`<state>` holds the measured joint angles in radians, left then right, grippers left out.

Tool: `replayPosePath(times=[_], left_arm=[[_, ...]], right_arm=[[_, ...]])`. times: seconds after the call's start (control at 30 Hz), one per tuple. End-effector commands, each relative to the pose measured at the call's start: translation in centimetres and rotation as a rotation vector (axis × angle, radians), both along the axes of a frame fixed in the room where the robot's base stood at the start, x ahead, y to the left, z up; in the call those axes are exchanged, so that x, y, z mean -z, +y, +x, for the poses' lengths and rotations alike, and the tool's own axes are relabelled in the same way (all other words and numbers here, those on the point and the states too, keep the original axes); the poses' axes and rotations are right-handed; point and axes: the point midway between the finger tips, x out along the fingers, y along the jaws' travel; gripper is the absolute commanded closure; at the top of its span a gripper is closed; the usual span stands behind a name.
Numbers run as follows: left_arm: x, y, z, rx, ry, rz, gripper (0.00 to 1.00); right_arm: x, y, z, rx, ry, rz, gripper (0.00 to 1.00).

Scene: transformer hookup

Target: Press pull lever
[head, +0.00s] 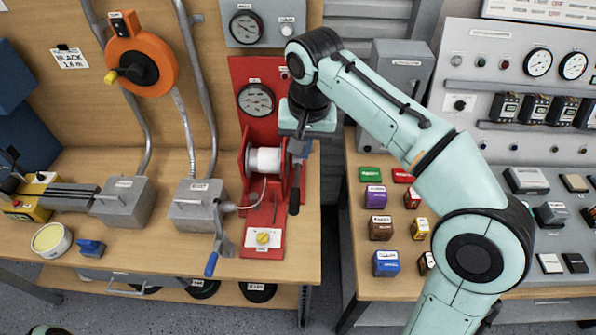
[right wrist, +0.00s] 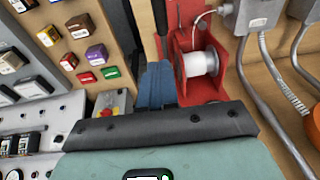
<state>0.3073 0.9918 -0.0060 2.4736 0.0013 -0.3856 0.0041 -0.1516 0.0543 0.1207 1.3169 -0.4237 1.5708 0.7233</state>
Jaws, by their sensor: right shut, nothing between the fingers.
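The red pull tester stands on the left wooden bench, with its red back panel (head: 255,75), a dial gauge (head: 256,100) and a white spool (head: 265,160). The spool also shows in the right wrist view (right wrist: 201,63). The pull lever (head: 294,202), with a dark grip, hangs at the tester's right side; its dark shaft shows in the right wrist view (right wrist: 160,15). My right gripper (head: 300,150) points down at the lever's upper end, shut and empty. Whether it touches the lever cannot be told. My left gripper is out of view.
A grey box with a blue-handled crank (head: 211,263) stands left of the tester. An orange reel (head: 140,62) hangs on the back board. Several small coloured boxes, including a blue one (head: 386,263), sit on the right bench. A gap separates the benches.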

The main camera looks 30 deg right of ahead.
Motion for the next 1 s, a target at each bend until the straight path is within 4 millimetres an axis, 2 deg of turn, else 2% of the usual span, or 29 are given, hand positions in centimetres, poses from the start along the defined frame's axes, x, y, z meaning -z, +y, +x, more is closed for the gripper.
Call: replayPosePath(times=[0.5, 0.6, 0.8, 1.0], left_arm=[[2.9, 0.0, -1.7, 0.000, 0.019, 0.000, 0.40], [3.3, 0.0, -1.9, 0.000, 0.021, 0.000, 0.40], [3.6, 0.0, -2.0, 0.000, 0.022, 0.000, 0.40], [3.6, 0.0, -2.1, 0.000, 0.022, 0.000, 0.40]], right_arm=[[10.1, -0.2, 1.4, 0.001, 0.006, 0.000, 1.00], [11.5, 0.5, 0.9, -0.002, 0.004, 0.000, 1.00], [13.0, 1.1, 0.6, -0.001, 0.003, -0.001, 1.00], [13.2, 1.3, 0.6, 0.000, 0.001, 0.001, 1.00]])
